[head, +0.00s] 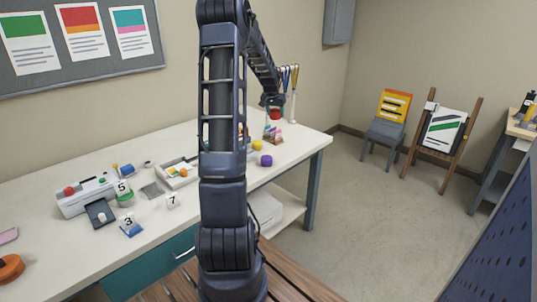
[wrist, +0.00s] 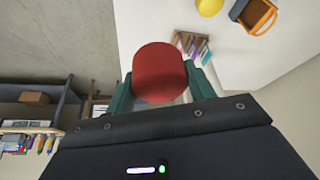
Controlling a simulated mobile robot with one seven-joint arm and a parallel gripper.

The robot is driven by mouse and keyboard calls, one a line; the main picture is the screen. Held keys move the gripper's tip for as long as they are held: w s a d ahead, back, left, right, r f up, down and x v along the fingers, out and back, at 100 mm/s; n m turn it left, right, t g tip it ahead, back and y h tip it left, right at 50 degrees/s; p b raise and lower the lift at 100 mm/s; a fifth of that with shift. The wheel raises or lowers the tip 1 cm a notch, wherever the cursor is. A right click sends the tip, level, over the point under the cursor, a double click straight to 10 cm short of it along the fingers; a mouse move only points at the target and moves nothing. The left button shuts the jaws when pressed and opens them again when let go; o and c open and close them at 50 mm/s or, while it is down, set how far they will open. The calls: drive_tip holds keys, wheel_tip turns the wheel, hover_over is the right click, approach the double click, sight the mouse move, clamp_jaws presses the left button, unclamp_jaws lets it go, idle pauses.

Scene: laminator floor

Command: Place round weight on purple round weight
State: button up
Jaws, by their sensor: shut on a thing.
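My gripper (wrist: 160,88) is shut on a red round weight (wrist: 160,70), held between its two green fingers in the wrist view. In the head view the red weight (head: 275,114) shows small below my gripper (head: 272,103), above the far right part of the table. The purple round weight (head: 266,160) sits on the white table (head: 300,152) near its right end, below and slightly left of the held weight in the picture. I cannot make out the purple weight in the wrist view. The two weights are apart.
A yellow round weight (head: 257,146) stands just behind the purple one. A small holder with colourful cards (head: 273,137) is close by, with hanging ribbons (head: 290,78) behind. Number markers and a laminator (head: 85,196) occupy the table's left. My arm hides the middle.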

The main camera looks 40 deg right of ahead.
drive_tip(key=r, duration=0.2)
hover_over(266, 157)
drive_tip(key=d, duration=0.1)
drive_tip(key=f, duration=2)
drive_tip(key=shift+a, duration=0.3)
drive_tip(key=shift+f, duration=0.15)
drive_tip(key=o, duration=1.2)
